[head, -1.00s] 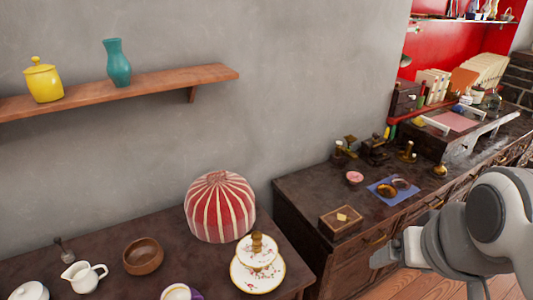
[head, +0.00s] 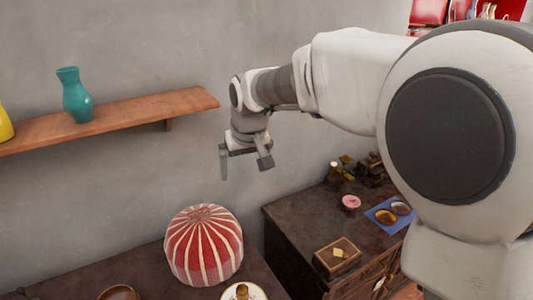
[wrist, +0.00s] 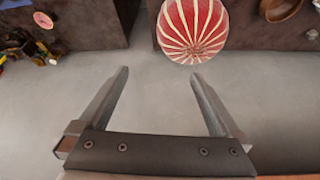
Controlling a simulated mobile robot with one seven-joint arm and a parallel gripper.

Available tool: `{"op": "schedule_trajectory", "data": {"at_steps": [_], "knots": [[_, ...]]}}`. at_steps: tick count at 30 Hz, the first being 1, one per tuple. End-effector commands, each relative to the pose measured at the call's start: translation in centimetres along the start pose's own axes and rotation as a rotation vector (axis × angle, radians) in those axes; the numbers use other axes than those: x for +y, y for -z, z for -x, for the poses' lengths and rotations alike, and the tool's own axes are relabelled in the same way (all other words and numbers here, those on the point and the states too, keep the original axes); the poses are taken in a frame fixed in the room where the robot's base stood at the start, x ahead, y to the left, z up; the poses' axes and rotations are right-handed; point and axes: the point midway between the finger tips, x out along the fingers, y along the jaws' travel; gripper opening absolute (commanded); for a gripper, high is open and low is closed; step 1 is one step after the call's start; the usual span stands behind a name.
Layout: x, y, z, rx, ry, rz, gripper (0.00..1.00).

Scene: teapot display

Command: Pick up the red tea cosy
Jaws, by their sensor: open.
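The red tea cosy (head: 204,246) is a dome with cream stripes. It stands on the dark table near the wall in the head view. In the wrist view the red tea cosy (wrist: 193,28) shows from above at the top, beyond the fingertips. My gripper (head: 243,166) is open and empty in the air, above and slightly right of the cosy, clear of it. Its two fingers (wrist: 159,75) point toward the picture's top in the wrist view, with bare grey surface between them.
A wooden shelf (head: 142,115) on the wall holds a teal vase (head: 76,96). A brown bowl (head: 119,293) and a tiered stand (head: 243,292) are near the cosy. A dark cabinet (head: 300,217) at the right carries a wooden box (head: 338,253).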

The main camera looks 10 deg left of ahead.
Motion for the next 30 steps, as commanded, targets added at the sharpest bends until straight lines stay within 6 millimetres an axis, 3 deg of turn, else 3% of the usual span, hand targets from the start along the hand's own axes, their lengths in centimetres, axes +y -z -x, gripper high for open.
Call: {"op": "schedule_trajectory", "data": {"at_steps": [3,10,17,30], "knots": [[-4.0,2.1,-3.5,-0.012,0.029,0.058,1.0],[-9.3,3.9,-7.9,-0.021,0.063,0.125,1.0],[-10.8,4.1,-10.3,-0.025,0.071,0.142,1.0],[-11.3,3.9,-18.9,-0.025,0.071,0.141,1.0]]}}
